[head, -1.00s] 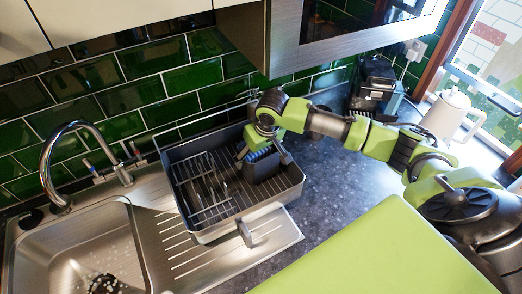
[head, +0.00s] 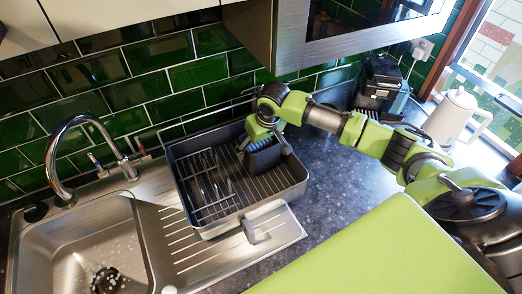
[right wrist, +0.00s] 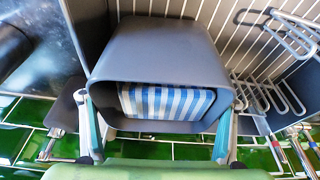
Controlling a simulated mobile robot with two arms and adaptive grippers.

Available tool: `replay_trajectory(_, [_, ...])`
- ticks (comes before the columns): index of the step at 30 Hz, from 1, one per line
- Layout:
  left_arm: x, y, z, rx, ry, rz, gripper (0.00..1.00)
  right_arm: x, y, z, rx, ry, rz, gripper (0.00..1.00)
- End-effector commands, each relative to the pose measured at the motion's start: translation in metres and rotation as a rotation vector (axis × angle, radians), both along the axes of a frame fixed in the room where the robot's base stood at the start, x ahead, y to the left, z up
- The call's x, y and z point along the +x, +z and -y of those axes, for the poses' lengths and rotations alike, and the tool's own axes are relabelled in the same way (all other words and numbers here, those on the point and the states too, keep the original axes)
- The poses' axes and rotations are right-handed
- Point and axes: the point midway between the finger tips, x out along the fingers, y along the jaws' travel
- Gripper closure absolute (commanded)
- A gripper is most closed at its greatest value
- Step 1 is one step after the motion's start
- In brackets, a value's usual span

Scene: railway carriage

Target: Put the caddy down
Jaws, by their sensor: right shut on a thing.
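The dark grey caddy (head: 264,161) is in the right part of the dish rack (head: 284,199), close to its back wall. My right gripper (head: 265,147) reaches down from above and is shut on the caddy, one finger on each side. In the right wrist view the caddy (right wrist: 158,52) fills the middle between the fingers (right wrist: 157,112). A blue-and-white striped thing (right wrist: 165,102) is inside it. Whether the caddy's underside touches the rack floor is hidden. My left gripper is out of view.
Wire plate dividers (head: 205,185) stand in the rack's left part. The steel sink (head: 85,235) and tap (head: 75,130) are left of the rack. A dark coffee machine (head: 380,85) and a white jug (head: 452,115) stand at the back right. A cupboard overhangs the counter.

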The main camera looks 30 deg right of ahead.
Motion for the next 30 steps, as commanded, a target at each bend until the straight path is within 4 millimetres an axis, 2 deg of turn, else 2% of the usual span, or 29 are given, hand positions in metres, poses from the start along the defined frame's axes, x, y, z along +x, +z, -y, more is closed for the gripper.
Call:
replay_trajectory(21, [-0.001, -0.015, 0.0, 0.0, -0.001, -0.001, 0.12, 0.059, 0.0, 0.005, 0.002, -0.003, 0.003, 0.53])
replay_trajectory(27, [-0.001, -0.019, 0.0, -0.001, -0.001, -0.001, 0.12, 0.071, 0.0, 0.006, 0.002, -0.002, 0.002, 0.53])
replay_trajectory(30, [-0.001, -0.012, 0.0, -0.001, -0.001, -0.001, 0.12, 0.07, 0.001, 0.006, 0.001, -0.001, 0.0, 0.53])
